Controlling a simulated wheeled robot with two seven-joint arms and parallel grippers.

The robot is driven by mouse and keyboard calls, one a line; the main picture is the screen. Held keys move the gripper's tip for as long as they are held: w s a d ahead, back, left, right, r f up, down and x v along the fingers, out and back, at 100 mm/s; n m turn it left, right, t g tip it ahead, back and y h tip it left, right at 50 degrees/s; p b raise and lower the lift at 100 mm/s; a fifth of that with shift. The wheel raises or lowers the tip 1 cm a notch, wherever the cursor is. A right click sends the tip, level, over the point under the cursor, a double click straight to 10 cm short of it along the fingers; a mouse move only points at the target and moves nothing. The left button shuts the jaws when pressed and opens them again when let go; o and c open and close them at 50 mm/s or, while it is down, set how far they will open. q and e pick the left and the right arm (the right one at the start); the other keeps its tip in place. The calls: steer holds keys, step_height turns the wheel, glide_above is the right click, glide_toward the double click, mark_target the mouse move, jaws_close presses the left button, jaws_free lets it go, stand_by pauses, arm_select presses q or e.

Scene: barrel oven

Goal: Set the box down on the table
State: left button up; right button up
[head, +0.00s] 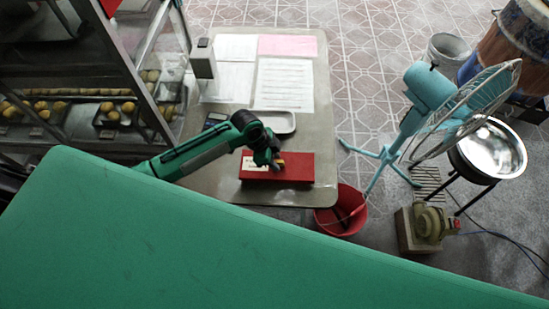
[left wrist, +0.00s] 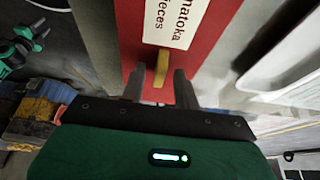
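The red box (head: 302,168) lies level over the near end of the grey table (head: 322,110). It looks to be resting there, though its underside is hidden. In the left wrist view the box (left wrist: 130,28) shows a white printed label and a yellow tab (left wrist: 161,66). My left gripper (head: 272,160) is at the box from above. Its two fingers (left wrist: 160,88) stand apart on either side of the tab, with gaps showing. My right gripper (left wrist: 38,38) shows small at the left of the left wrist view, its fingers spread and empty.
A white tray (head: 283,122) lies just beyond the box. Papers (head: 284,84) cover the far table, beside a grey upright device (head: 203,60). A glass food case (head: 75,100) stands left. A red bucket (head: 347,200) and a blue fan (head: 428,90) stand right.

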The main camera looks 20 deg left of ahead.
arm_select(q)
steer(key=b+v, duration=0.1)
steer(key=v, duration=1.1)
steer(key=shift+b, duration=0.35)
steer(key=shift+r, duration=0.15)
